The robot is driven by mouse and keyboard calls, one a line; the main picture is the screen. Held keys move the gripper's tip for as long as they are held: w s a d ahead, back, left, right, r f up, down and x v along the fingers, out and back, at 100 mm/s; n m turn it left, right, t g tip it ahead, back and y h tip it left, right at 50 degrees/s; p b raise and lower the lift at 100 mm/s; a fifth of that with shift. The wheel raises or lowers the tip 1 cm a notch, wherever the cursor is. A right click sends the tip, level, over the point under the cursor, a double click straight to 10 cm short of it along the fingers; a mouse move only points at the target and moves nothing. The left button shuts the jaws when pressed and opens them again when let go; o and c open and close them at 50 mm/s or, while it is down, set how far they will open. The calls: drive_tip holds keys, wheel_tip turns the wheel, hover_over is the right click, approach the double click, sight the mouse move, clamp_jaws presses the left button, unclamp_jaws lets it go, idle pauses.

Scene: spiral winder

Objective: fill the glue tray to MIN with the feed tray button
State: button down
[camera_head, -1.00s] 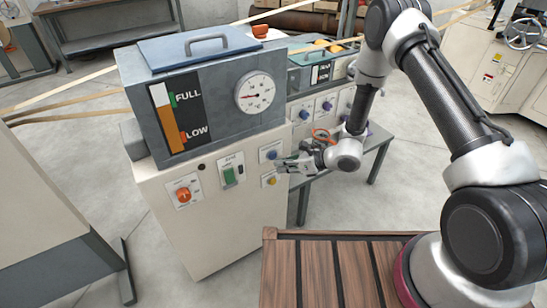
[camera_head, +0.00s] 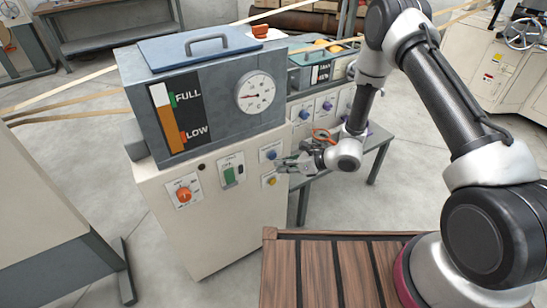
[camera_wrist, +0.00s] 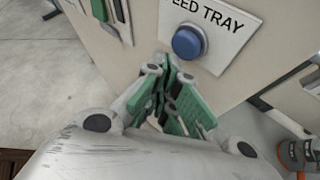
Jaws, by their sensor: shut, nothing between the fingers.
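The feed tray button is a round blue push button (camera_wrist: 188,43) on a white plate lettered "EED TRAY" in the wrist view. It also shows on the front of the cream cabinet in the head view (camera_head: 271,155). My gripper (camera_wrist: 170,66) is shut and empty, its green-padded fingers just below the button in the wrist view. In the head view my gripper (camera_head: 281,164) is at the cabinet front beside the button; I cannot tell whether it touches the panel. The glue tray (camera_head: 322,73) stands behind, right of the big tank, with a small level label too small to read.
The grey tank (camera_head: 215,125) with FULL and LOW marks and a dial (camera_head: 255,92) sits on the cabinet. More blue knobs (camera_head: 304,114) are to the right.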

drive_tip(key=shift+w+a, duration=0.1)
drive_tip(key=shift+w+a, duration=0.15)
drive_tip(key=shift+w, duration=0.1)
drive_tip(key=shift+w+a, duration=0.25)
drive_tip(key=shift+w, duration=0.1)
idle(1.9)
drive_tip(key=shift+d, duration=0.1)
idle(1.7)
drive_tip(key=shift+s+d, duration=0.4)
drive_tip(key=shift+s, duration=0.3)
drive_tip(key=shift+s, duration=0.1)
drive_tip(key=shift+s+d, duration=0.7)
drive_tip(key=shift+s, duration=0.3)
drive_tip(key=shift+s+d, duration=0.7)
drive_tip(key=shift+s, duration=0.3)
idle(0.8)
